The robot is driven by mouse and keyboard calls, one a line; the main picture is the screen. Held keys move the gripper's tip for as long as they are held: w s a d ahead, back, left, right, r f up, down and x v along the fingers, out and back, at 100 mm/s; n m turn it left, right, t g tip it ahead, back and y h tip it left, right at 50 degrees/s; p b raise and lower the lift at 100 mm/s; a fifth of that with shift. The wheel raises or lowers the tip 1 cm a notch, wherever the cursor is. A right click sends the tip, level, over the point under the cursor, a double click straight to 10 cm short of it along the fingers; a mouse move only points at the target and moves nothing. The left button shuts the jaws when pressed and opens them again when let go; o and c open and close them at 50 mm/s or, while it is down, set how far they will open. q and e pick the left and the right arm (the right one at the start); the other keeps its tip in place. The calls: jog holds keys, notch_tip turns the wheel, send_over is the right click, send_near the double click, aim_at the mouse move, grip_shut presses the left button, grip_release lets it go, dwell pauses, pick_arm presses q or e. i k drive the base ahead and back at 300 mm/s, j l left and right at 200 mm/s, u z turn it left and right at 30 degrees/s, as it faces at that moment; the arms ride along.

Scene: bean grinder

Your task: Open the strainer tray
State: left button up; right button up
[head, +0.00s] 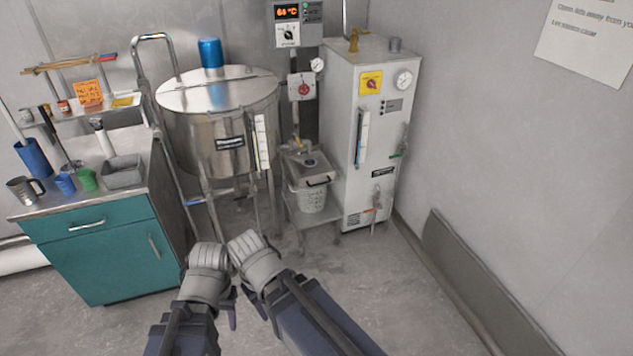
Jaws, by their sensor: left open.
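What looks like the strainer tray (314,163), a small grey metal tray with a dark front handle, sits above a white perforated basket (312,198). It stands between the steel kettle and the white boiler cabinet. Whether the tray is pulled out at all is too small to tell. My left gripper (208,257) is open, in front of the kettle and well short of the tray. My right gripper (250,252) is close beside it, also apart from the tray; its fingers are too bunched to judge.
The steel kettle (218,125) stands left of the tray, and the white boiler cabinet (362,130) stands right of it. Grey floor (370,280) is clear at the front right.

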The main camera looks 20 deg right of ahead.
aim_at(314, 170)
jog(key=i+l+z, duration=0.25)
jog(key=i+l, duration=0.5)
jog(key=l, duration=0.35)
jog(key=i+l+z, duration=0.3)
jog(key=i+l, duration=0.55)
jog(key=l, duration=0.05)
